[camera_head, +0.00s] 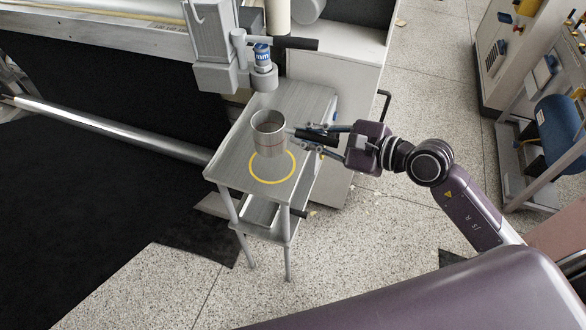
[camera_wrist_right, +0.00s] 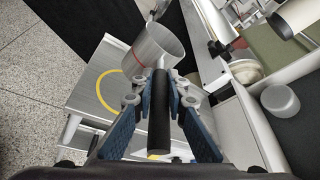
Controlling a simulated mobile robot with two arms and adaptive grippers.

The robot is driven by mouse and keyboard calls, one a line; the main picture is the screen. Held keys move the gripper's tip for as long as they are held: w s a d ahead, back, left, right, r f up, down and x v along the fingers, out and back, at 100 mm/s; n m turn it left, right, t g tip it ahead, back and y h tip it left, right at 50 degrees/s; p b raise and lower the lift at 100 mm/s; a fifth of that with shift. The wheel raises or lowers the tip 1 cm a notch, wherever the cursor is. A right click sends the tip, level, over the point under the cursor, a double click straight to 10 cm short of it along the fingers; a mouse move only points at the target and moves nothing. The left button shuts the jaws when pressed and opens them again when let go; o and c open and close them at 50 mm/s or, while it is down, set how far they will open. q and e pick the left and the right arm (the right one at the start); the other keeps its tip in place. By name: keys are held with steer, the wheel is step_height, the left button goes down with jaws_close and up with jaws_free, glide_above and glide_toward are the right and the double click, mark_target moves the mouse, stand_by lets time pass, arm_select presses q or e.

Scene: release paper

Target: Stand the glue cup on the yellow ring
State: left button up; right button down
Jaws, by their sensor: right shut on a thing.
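The glue cup (camera_head: 268,132) is a grey metal cylinder with a thin red line around it and a black handle (camera_head: 318,136). My right gripper (camera_head: 300,135) is shut on the handle, to the right of the cup. The right wrist view shows the handle (camera_wrist_right: 159,125) between the fingers and the open-topped cup (camera_wrist_right: 158,48) beyond them. The yellow ring (camera_head: 272,181) lies flat on the small grey table (camera_head: 305,100). The cup looks upright, over the ring's far part in the head view, and appears raised above the tabletop. The exact gap is unclear. My left gripper is out of view.
A grey machine head with a blue-labelled part (camera_head: 262,55) overhangs the table's far end. A long metal roller (camera_head: 110,128) runs to the table's left above black material. The tabletop around the ring is bare. A rack with a blue cylinder (camera_head: 558,125) stands far right.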

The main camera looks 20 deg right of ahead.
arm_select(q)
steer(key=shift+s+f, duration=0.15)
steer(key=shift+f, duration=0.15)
arm_select(e)
step_height(320, 180, down, 7)
steer(key=shift+w+f, duration=0.15)
steer(key=shift+w, duration=0.05)
steer(key=shift+f+b, duration=0.1)
steer(key=shift+b, duration=0.3)
steer(key=c, duration=1.9)
jaws_free()
steer(key=shift+s+f, duration=0.1)
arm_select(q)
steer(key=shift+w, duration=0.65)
